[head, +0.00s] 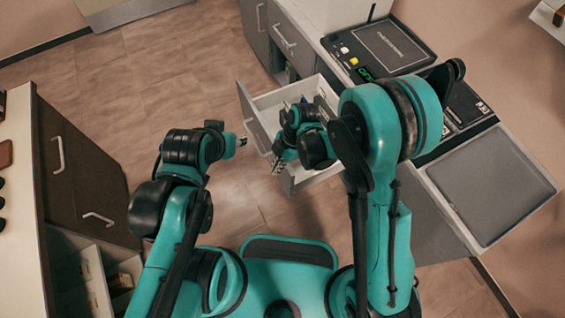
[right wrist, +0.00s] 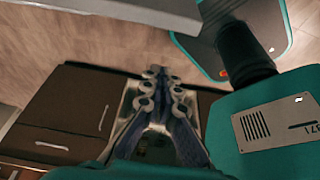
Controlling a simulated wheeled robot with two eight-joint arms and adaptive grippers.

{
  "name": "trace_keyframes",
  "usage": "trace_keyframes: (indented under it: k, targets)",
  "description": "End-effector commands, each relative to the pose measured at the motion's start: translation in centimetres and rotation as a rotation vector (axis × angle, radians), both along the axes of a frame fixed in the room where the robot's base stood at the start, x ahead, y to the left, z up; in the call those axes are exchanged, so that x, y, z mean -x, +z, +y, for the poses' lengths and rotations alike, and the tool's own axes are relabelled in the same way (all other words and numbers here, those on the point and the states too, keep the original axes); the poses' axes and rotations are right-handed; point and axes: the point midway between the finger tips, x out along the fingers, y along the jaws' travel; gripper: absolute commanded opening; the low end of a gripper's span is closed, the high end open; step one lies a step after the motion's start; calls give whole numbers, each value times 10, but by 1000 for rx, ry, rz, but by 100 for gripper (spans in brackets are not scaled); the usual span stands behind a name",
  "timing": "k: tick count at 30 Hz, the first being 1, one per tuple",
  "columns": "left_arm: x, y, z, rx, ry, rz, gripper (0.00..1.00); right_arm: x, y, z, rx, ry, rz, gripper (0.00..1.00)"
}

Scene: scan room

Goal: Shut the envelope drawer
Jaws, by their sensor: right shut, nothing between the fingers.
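The envelope drawer (head: 259,122) stands pulled out of the cabinet below the scanner counter in the head view. Its pale inside (head: 275,98) shows, partly hidden by my right arm. My right gripper (head: 277,166) is at the near part of the drawer front, pointing left and down. In the right wrist view its fingers (right wrist: 157,78) are together with nothing between them. A pale edge (right wrist: 150,10), probably the drawer's, crosses the top there. I cannot tell whether the fingers touch the drawer. My left gripper (head: 243,141) is left of the drawer front; its finger opening is too small to judge.
A counter with a scanner device (head: 385,45) and a grey flat panel (head: 490,187) stands right. A dark-fronted cabinet (head: 75,165) stands left, with an open compartment (head: 85,270) below. Wooden floor (head: 170,80) between them is clear.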

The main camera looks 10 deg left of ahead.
Motion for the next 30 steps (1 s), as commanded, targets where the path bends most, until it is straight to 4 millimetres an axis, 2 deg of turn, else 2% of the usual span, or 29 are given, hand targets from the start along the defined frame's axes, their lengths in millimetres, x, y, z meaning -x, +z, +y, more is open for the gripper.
trace_keyframes:
  k: [1,5,9,13,30]
  targets:
    - [0,-9,0,0,0,0,41,2,-16,4,0,1,0,0]
    - [0,-19,0,0,0,0,41,5,-37,8,0,-2,1,0]
    - [0,-24,0,0,0,0,41,-8,-32,-13,0,-6,1,0]
    - [0,-26,0,0,0,0,41,-14,-31,-22,0,-5,2,0]
    - [0,-26,0,0,0,0,41,-20,-29,-25,1,-3,1,0]
